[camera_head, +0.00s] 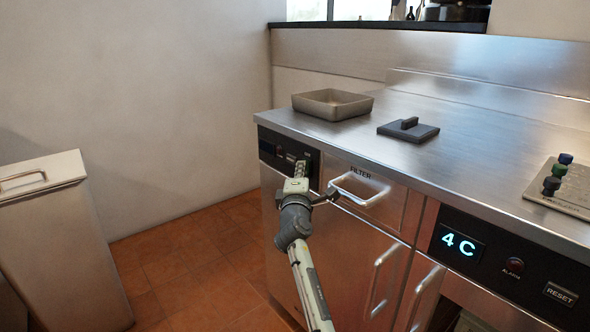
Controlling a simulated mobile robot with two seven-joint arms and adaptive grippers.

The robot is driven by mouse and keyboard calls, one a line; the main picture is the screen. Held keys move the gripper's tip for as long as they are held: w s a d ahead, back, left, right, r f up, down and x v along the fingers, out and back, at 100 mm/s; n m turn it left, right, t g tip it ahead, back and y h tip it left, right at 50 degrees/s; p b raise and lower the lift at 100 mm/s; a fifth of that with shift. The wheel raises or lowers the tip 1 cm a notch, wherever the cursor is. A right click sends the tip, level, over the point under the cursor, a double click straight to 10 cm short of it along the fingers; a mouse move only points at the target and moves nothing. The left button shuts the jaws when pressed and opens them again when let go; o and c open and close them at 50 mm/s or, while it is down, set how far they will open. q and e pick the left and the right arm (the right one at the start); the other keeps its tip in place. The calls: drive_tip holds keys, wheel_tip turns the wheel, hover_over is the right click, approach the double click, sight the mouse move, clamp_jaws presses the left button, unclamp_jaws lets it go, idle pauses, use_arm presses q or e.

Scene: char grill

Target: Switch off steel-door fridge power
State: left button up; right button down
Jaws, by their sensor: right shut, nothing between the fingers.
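A steel counter unit (340,258) stands at right, with steel doors below. A small black control panel (267,148) sits at its left end, under the worktop. My right gripper (301,168) is shut and empty in front of this panel's right part and hides some of it. A small reddish spot shows on the panel, but its switches are too small to make out. I cannot tell whether the gripper touches the panel. A second black panel (487,270) at right shows a lit "4 C", an alarm lamp (515,265) and a reset button (560,294). My left gripper is not in view.
A drawer marked FILTER with a bar handle (360,190) is just right of my gripper. A metal pan (332,104), a dark press (408,130) and a plate with coloured knobs (566,196) sit on the worktop. A bin (55,240) stands at left; the tiled floor between is clear.

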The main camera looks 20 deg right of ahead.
wheel_tip(320, 180, up, 10)
drive_tip(key=shift+d, duration=0.1)
idle(0.4)
drive_tip(key=shift+f, duration=0.1)
idle(0.4)
